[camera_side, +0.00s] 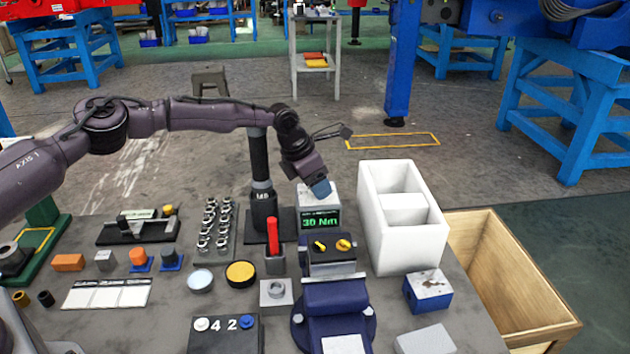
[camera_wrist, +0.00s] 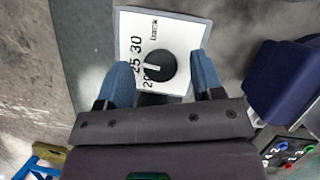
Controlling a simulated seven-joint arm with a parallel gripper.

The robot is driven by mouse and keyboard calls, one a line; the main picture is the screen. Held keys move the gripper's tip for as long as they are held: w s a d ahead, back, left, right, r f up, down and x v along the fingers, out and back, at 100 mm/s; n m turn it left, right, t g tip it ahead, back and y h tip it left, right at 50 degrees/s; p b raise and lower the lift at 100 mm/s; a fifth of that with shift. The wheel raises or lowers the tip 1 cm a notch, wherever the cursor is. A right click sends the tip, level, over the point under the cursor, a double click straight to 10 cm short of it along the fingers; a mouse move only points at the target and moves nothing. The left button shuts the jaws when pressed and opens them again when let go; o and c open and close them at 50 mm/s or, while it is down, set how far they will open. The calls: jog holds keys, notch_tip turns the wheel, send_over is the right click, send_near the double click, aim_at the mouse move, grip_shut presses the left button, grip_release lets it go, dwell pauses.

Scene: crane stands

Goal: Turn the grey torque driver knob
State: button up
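The torque driver is a white box with a lit green display reading "30 Nm" (camera_side: 320,222), standing at the back of the table in the side view. Its dark grey round knob (camera_wrist: 155,69) shows in the wrist view on a white face (camera_wrist: 185,28) printed with 20, 25 and 30. A pale mark on the knob lies toward the numbers on its left. My gripper (camera_wrist: 160,65) is open, with one blue finger on each side of the knob and gaps visible. In the side view my gripper (camera_side: 320,188) is over the box top and hides the knob.
A black box with yellow knobs (camera_side: 333,255) and a blue vise (camera_side: 335,295) are in front. A black post (camera_side: 263,190) and sockets (camera_side: 214,225) stand left. A wooden crate (camera_side: 500,285) is at right.

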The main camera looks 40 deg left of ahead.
jog(key=shift+r, duration=0.1)
jog(key=v, duration=0.5)
jog(key=shift+r, duration=0.4)
notch_tip(320, 180, up, 6)
jog(key=s+d+r+y, duration=0.1)
jog(key=s+d+y, duration=0.1)
jog(key=d, duration=0.3)
jog(key=w+a+f+n, duration=0.1)
jog(key=f+n, duration=0.2)
jog(key=f, duration=0.1)
jog(key=w+a+f+n+y, duration=0.1)
jog(key=f+n, duration=0.2)
jog(key=f, duration=0.1)
jog(key=w+a+f+n, duration=0.1)
jog(key=f+n, duration=0.2)
jog(key=f, duration=0.1)
jog(key=shift+w+a+f, duration=0.25)
jog(key=shift+w+f, duration=0.05)
jog(key=shift+w, duration=0.05)
